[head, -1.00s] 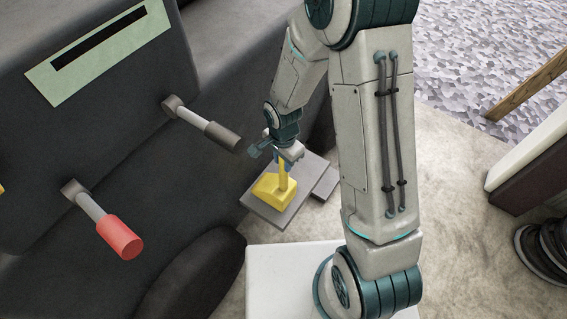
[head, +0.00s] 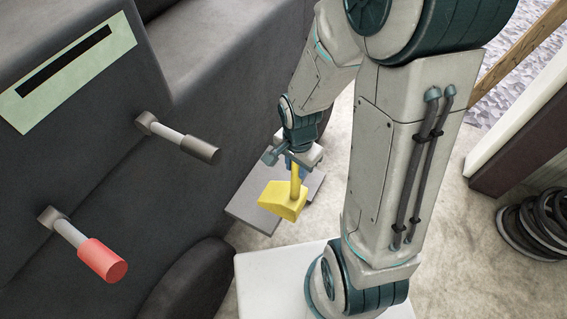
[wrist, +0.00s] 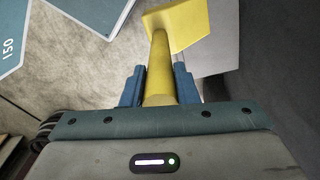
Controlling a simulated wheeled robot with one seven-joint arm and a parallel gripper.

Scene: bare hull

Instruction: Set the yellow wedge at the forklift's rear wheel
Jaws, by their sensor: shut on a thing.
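The yellow wedge (head: 282,202) has an upright yellow handle. My gripper (head: 297,163) is shut on that handle and holds the wedge in front of the grey plate (head: 247,212), apparently above it. In the wrist view the blue fingers of my gripper (wrist: 158,82) stand on both sides of the handle, with the wedge (wrist: 181,25) beyond. The dark forklift body (head: 215,75) fills the left of the head view. A dark rounded shape (head: 195,285) low beside it looks like a wheel; its lower part is cut off.
A red-tipped lever (head: 103,262) and a grey-tipped lever (head: 198,148) stick out from the forklift. Black coils (head: 540,228) lie at the right by a white-edged panel (head: 520,110). Concrete floor (head: 450,215) is clear before the coils.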

